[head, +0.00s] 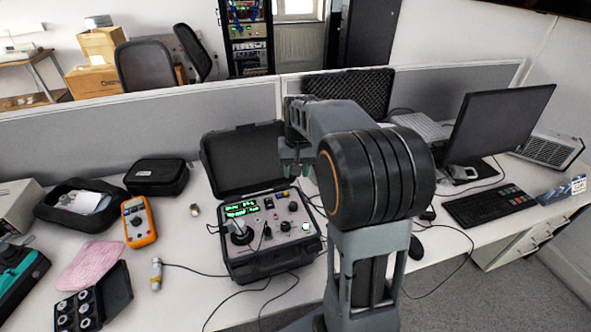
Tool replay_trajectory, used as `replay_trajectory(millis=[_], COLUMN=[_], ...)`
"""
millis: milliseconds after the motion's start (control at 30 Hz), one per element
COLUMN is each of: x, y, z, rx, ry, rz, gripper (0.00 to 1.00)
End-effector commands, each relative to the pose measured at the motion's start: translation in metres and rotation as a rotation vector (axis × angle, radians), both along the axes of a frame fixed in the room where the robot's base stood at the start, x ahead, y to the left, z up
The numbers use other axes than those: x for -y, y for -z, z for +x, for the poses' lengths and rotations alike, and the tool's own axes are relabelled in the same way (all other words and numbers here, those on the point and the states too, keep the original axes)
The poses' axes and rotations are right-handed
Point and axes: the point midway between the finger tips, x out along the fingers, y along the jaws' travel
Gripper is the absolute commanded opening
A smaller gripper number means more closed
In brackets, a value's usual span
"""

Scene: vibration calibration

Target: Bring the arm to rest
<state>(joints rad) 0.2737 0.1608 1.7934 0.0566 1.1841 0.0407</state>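My gripper (297,163) hangs at the end of my folded arm, above the right back part of the calibrator case, near its open lid. Its fingers point down and are small and partly dark here, so I cannot tell whether they are open or shut. I see nothing clearly held in it. The black calibrator case (268,262) stands open on the table, its panel showing lit green displays, knobs and a dark round post. My arm's large dark joint hides part of the table behind it.
An orange multimeter (138,222), a black pouch (157,177), a pink cloth (92,265) and a small cylindrical sensor (156,274) with a cable lie left. A monitor (497,122) and keyboard (492,205) stand right. Cables cross the front table. A grey partition (130,128) runs behind.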

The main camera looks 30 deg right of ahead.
Motion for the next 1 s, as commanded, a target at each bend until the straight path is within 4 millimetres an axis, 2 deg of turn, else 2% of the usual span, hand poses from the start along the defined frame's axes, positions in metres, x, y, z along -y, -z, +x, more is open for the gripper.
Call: replay_trajectory(millis=[267,367,467,800,1000], x=[0.0,0.0,-0.008,-0.07,-0.091], y=[0.0,0.014,0.022,0.013,0.006], z=[0.001,-0.004,-0.024,-0.12,-0.151], rx=[0.006,0.002,0.014,0.19,0.28], ry=[-0.003,-0.012,-0.032,-0.216,-0.292], rz=[-0.002,-0.007,-0.021,-0.093,-0.108], gripper=[0.41,0.41,0.41,0.41,0.41])
